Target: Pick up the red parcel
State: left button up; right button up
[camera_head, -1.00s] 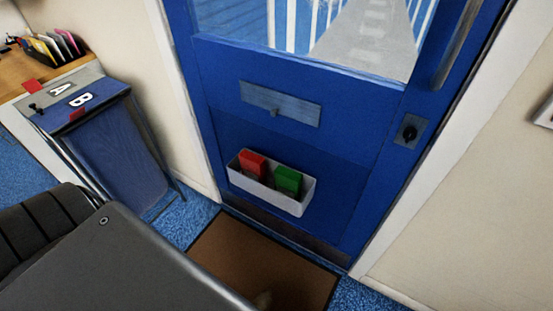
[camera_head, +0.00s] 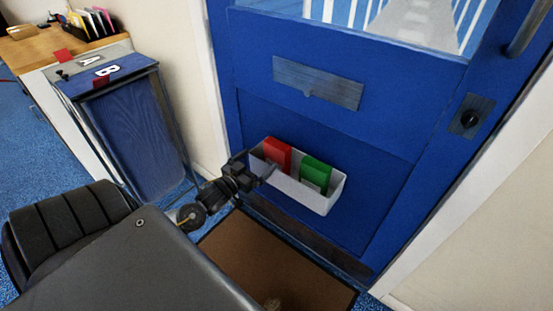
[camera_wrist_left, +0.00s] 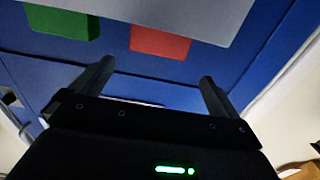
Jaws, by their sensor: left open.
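The red parcel (camera_head: 277,153) stands in the left part of a white tray (camera_head: 333,197) fixed to the blue door. A green parcel (camera_head: 316,173) stands to its right in the same tray. My left gripper (camera_head: 262,167) is at the left end of the tray, close to the red parcel, and its jaws are small here. In the left wrist view my left gripper (camera_wrist_left: 152,78) has its two fingers wide apart with nothing between them. The red parcel (camera_wrist_left: 160,41) and the green parcel (camera_wrist_left: 60,22) show beyond the fingertips. My right gripper is not in view.
The blue door (camera_head: 380,150) has a mail slot plate (camera_head: 318,84) above the tray and a lock at the right. A blue bin stand (camera_head: 135,130) marked A and B is at the left, beside a wooden desk (camera_head: 35,48). A brown mat (camera_head: 265,265) lies below.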

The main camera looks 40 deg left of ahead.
aim_at(274, 147)
pick_arm(q)
jog(key=shift+w+r, duration=0.15)
jog(key=shift+w, duration=2.6)
jog(key=shift+w+r, duration=0.1)
jog(key=shift+w, duration=2.65)
jog(key=c, duration=1.1)
